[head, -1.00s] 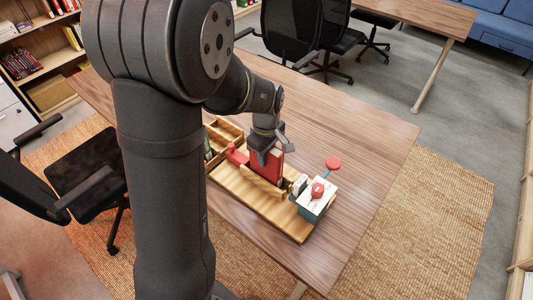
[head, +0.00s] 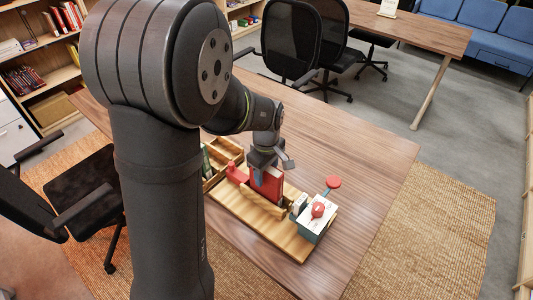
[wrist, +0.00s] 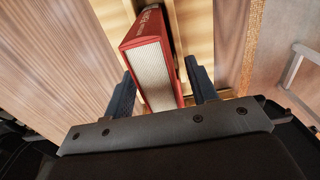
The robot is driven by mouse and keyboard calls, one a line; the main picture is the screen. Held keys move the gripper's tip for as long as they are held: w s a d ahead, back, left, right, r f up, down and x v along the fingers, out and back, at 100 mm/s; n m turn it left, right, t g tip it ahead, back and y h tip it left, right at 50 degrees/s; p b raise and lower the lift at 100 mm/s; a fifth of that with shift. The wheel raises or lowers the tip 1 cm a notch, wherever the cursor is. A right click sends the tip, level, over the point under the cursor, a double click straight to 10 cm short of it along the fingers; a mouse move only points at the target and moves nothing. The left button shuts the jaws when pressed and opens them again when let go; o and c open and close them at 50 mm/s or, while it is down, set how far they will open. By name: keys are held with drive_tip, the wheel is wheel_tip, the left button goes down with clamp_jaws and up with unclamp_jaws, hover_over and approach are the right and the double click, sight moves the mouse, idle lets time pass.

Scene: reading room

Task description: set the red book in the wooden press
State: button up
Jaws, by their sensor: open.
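The red book (head: 268,187) stands upright on the wooden press (head: 285,240), behind a low wooden board (head: 264,202). My gripper (head: 264,170) is above and around the book's upper part. In the wrist view the book (wrist: 152,70) shows its white page edge toward me, with lettering on its red side. My open gripper (wrist: 162,90) has one dark finger on each side of the book. A small gap shows at the right finger; whether the left finger touches is unclear. The book's lower edge is hidden in the head view.
A white-topped teal box (head: 316,221) with a red knob stands at the press's right end, with a red disc (head: 333,182) beside it. A wooden divided tray (head: 224,158) lies behind to the left. The table (head: 368,160) is clear to the right.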

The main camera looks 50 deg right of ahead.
wheel_tip(320, 180, up, 17)
drive_tip(key=shift+f, duration=0.15)
idle(0.7)
wheel_tip(320, 180, down, 18)
drive_tip(key=shift+r, duration=0.25)
idle(0.3)
drive_tip(key=shift+r, duration=0.1)
wheel_tip(320, 180, up, 17)
wheel_tip(320, 180, down, 17)
drive_tip(key=shift+f, duration=0.15)
wheel_tip(320, 180, up, 8)
drive_tip(key=shift+r, duration=0.75)
